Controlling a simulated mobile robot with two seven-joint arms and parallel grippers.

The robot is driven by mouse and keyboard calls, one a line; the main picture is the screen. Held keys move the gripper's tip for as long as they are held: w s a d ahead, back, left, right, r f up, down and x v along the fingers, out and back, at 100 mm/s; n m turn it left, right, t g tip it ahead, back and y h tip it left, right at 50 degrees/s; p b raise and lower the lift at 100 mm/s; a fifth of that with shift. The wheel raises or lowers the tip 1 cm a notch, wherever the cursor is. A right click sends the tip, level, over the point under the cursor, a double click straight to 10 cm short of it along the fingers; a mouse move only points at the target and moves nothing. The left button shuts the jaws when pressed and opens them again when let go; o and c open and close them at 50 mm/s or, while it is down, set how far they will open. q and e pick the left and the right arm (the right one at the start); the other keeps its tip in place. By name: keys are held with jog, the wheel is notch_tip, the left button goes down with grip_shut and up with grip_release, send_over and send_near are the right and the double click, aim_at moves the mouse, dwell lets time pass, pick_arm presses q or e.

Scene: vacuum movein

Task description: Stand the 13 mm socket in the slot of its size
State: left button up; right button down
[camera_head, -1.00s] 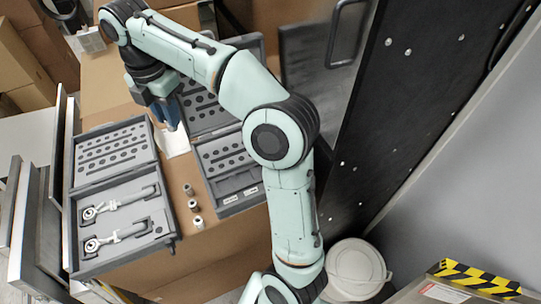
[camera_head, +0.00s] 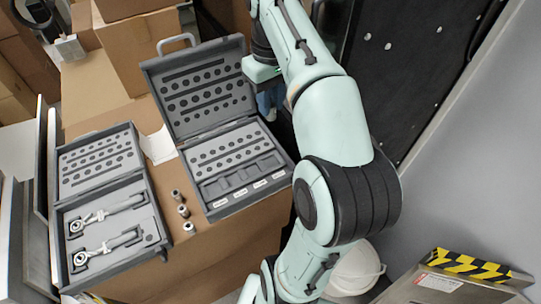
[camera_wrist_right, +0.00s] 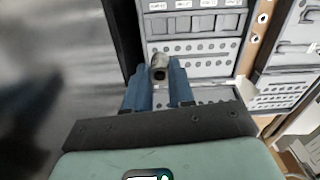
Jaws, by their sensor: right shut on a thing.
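My right gripper (camera_head: 270,100) is at the right side of the open grey socket case (camera_head: 205,148). In the right wrist view, its blue fingers (camera_wrist_right: 159,75) are shut on a small metal socket (camera_wrist_right: 159,64), seen nearly end-on. The fingers and socket appear over the case's edge, apart from its labelled slots (camera_wrist_right: 195,22). In the head view, the labelled slots (camera_head: 242,177) lie along the front of the case and look empty. The size labels are too small to read. The held socket is hidden in the head view. My left gripper is out of view.
Several metal sockets, including one (camera_head: 183,211), stand on the cardboard top (camera_head: 200,240) between the cases. A second grey case (camera_head: 107,204) holding two ratchets is at left. The raised socket-case lid (camera_head: 205,85) stands behind. A dark panel (camera_head: 420,60) is at right.

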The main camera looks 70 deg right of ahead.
notch_tip(320, 180, down, 14)
jog(key=shift+r+b, duration=0.15)
jog(key=shift+b, duration=0.9)
jog(key=shift+s+f, duration=0.1)
jog(key=shift+f, duration=1.8)
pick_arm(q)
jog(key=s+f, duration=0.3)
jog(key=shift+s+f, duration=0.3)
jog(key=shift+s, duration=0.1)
pick_arm(e)
jog(key=shift+f+b, duration=0.15)
jog(key=shift+b, duration=0.15)
jog(key=c, duration=1.3)
grip_release()
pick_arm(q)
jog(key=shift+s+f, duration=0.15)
pick_arm(e)
jog(key=shift+o, duration=0.3)
